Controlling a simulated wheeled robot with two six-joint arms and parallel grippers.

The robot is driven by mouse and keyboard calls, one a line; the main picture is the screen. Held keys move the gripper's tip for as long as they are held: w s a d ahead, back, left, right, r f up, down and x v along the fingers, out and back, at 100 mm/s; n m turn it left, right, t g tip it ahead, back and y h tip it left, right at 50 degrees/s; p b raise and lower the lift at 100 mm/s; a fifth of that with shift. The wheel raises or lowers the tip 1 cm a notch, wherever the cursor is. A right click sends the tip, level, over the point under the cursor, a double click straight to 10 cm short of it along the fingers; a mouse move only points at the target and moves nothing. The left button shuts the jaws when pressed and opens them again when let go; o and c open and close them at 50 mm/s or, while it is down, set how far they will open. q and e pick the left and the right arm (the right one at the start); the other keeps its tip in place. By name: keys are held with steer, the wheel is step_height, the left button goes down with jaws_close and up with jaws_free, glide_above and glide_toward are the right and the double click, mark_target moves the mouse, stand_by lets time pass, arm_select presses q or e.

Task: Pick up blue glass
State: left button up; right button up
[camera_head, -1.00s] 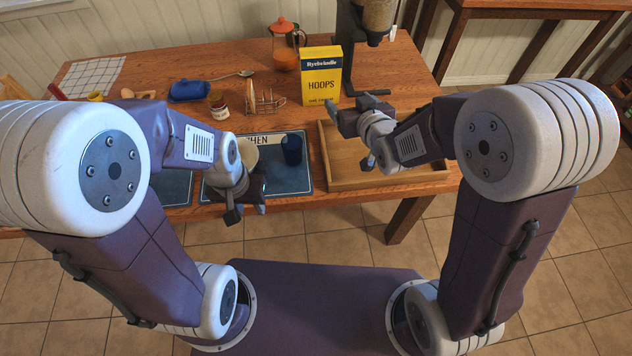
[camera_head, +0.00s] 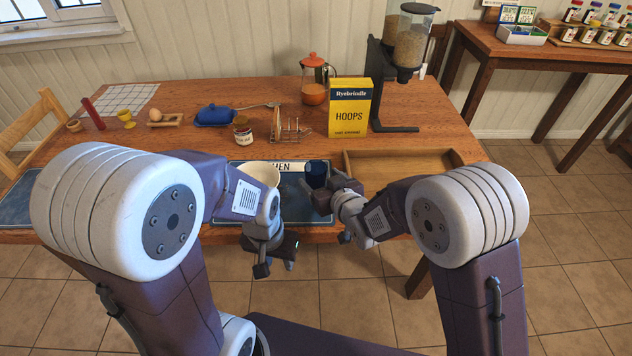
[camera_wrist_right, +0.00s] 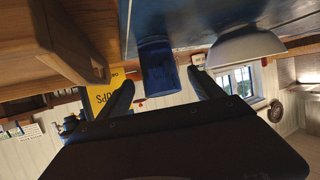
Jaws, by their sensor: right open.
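The blue glass (camera_head: 316,172) stands upright on the blue placemat, just right of a cream bowl, and the right gripper partly covers it in the head view. My right gripper (camera_head: 311,197) is open beside the glass, on its near side. In the right wrist view, which is upside down, the glass (camera_wrist_right: 158,68) appears between the two spread fingers (camera_wrist_right: 160,80). I cannot tell how far it lies between them. My left gripper (camera_head: 277,267) hangs empty in front of the table's near edge, below the bowl, with its fingers apart.
The cream bowl (camera_head: 260,170) is close left of the glass. A wooden tray (camera_head: 352,166) lies to the right, and its edge shows in the wrist view (camera_wrist_right: 75,62). A yellow cereal box (camera_head: 349,108), jar (camera_head: 243,131) and toast rack (camera_head: 290,132) stand behind.

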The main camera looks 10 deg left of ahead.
mark_target(312, 170)
steer(key=x, duration=0.4)
steer(key=shift+f, duration=0.3)
steer(key=shift+c, duration=1)
steer(key=c, duration=1.4)
steer(key=shift+r, duration=0.55)
steer(key=r, duration=0.2)
steer(key=d+r+p, duration=0.1)
steer(key=r, duration=0.1)
steer(key=shift+d, duration=0.1)
steer(key=d+r, duration=0.2)
steer(key=d, duration=0.1)
steer(key=s+d+r+p, duration=0.1)
steer(key=d+r, duration=0.1)
steer(key=d, duration=0.2)
steer(key=d+r+p, duration=0.1)
steer(key=d+r, duration=0.1)
steer(key=d, duration=0.1)
steer(key=shift+s+d, duration=0.2)
steer(key=shift+s, duration=0.2)
